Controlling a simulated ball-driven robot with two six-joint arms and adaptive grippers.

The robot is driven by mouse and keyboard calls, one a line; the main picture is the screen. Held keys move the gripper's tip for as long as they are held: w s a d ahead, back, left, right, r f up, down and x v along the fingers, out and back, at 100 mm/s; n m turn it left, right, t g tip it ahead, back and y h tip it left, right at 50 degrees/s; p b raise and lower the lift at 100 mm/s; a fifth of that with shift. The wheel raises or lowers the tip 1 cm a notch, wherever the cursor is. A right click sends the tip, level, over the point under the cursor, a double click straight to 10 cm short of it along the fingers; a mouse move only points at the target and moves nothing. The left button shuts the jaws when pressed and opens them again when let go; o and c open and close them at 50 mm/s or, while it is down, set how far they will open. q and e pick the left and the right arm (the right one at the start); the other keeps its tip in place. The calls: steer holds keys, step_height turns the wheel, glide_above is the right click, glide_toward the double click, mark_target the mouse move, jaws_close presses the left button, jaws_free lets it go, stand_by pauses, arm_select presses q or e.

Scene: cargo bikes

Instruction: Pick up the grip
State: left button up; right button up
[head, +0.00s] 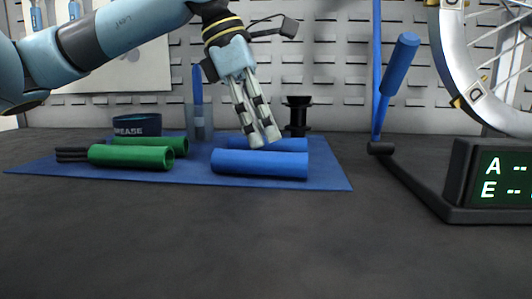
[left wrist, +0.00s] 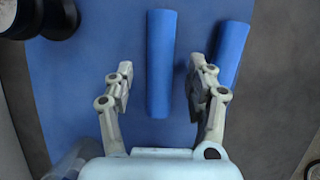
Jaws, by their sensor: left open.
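Two blue grips lie side by side on the blue mat (head: 325,178): a front one (head: 260,165) and a rear one (head: 293,144). My left gripper (head: 264,138) points down over them, open and empty. In the left wrist view, the rear grip (left wrist: 160,60) lies between the two fingers (left wrist: 161,68) with space on both sides. The front grip (left wrist: 233,45) is partly hidden by the right finger. Two green grips lie further left on the mat, a front one (head: 130,156) and a rear one (head: 180,145). My right gripper is not in view.
A black spool (head: 297,118) stands behind the blue grips. A clear cup (head: 199,125) with a blue-handled tool and a grease tin (head: 137,125) stand at the back. A wheel stand with a display (head: 500,178) is at the right. The front of the bench is clear.

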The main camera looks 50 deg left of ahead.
arm_select(q)
steer(key=shift+x, duration=1.2)
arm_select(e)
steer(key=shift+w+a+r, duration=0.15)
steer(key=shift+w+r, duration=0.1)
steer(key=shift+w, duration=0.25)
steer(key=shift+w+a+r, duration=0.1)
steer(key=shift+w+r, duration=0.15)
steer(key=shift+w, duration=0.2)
arm_select(q)
steer(key=shift+c, duration=0.4)
jaws_close()
